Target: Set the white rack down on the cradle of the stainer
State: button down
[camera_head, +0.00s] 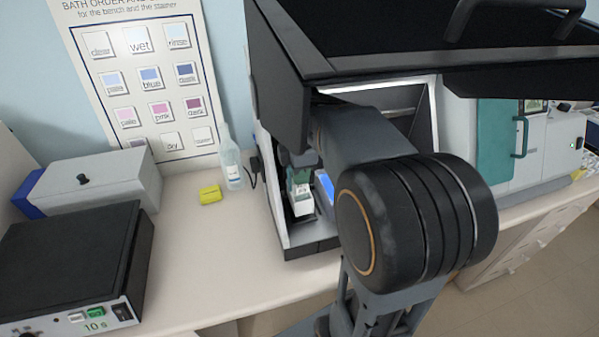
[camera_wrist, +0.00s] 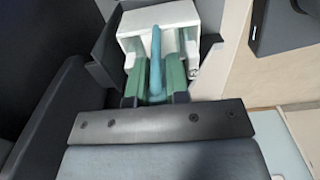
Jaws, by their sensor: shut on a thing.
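The white rack (camera_head: 301,208) is held inside the open front of the stainer (camera_head: 270,190), near its left side. In the wrist view the white rack (camera_wrist: 150,20) has a blue-green upright handle. My gripper (camera_head: 299,180) points down with its green fingers shut on that handle; the fingers also show in the wrist view (camera_wrist: 156,84). Dark grey parts flank the rack in the wrist view, perhaps the cradle. The cradle is not clearly seen, and I cannot tell whether the rack touches it. My arm hides much of the stainer's inside.
The stainer's dark lid (camera_head: 420,65) stands raised above my arm. A blue screen (camera_head: 325,188) is right of the rack. A bottle (camera_head: 232,165) and a yellow block (camera_head: 210,194) stand left of the stainer. A black-topped device (camera_head: 70,255) is at the front left.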

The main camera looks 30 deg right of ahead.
jog(key=shift+f+b, duration=0.85)
jog(key=shift+f, duration=0.35)
jog(key=c, duration=1)
grip_release()
notch_tip(320, 180, up, 14)
jog(key=shift+f+p, duration=0.1)
jog(key=shift+p, duration=0.25)
